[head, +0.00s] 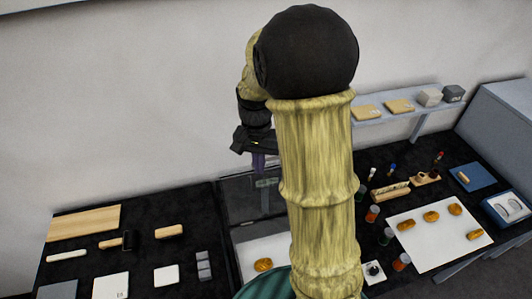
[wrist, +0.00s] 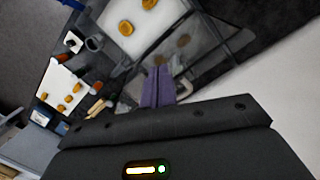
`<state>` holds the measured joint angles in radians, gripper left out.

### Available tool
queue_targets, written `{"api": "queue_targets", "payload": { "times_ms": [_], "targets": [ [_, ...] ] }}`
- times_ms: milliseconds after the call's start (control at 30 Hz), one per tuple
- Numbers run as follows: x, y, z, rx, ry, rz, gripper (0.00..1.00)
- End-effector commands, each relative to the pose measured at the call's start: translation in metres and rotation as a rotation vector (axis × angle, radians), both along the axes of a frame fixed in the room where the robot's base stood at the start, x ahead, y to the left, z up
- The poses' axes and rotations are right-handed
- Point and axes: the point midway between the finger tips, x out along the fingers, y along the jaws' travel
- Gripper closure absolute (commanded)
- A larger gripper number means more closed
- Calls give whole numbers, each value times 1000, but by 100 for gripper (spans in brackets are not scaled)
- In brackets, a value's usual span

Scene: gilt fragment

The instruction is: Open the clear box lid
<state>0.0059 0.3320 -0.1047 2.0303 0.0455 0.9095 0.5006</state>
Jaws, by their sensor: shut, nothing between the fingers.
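The clear box (head: 238,263) stands at the table's middle, partly hidden by my arm. Its white floor shows with a gold fragment (head: 264,264) on it. The lid (head: 236,200) is a dark see-through panel that looks raised at the back of the box, with a pale handle (head: 265,183). In the wrist view the lid (wrist: 208,52) and its handle (wrist: 185,86) lie just right of my fingers, and the white box floor (wrist: 125,40) is beyond. My gripper (wrist: 158,70) has purple fingers shut and empty, close to the handle; I cannot tell whether they touch.
Right of the box are bottles (head: 373,213) and a white sheet (head: 436,245) with gold fragments. At left lie a wooden board (head: 85,222), a roller (head: 127,240) and blocks. A wall shelf (head: 385,118) holds small boxes. The wall stands close behind.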

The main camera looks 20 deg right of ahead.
Motion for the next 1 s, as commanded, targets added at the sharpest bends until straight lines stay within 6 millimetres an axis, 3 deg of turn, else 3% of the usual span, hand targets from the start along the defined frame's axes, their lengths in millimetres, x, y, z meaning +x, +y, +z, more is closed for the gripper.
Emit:
{"api": "queue_targets", "payload": {
  "times_ms": [200,400,1000],
  "targets": [
    [-51,20,-48,-3,-196,342,100],
    [-87,32,-74,-38,-326,589,100],
    [-93,34,-74,-49,-352,640,100]
  ]
}}
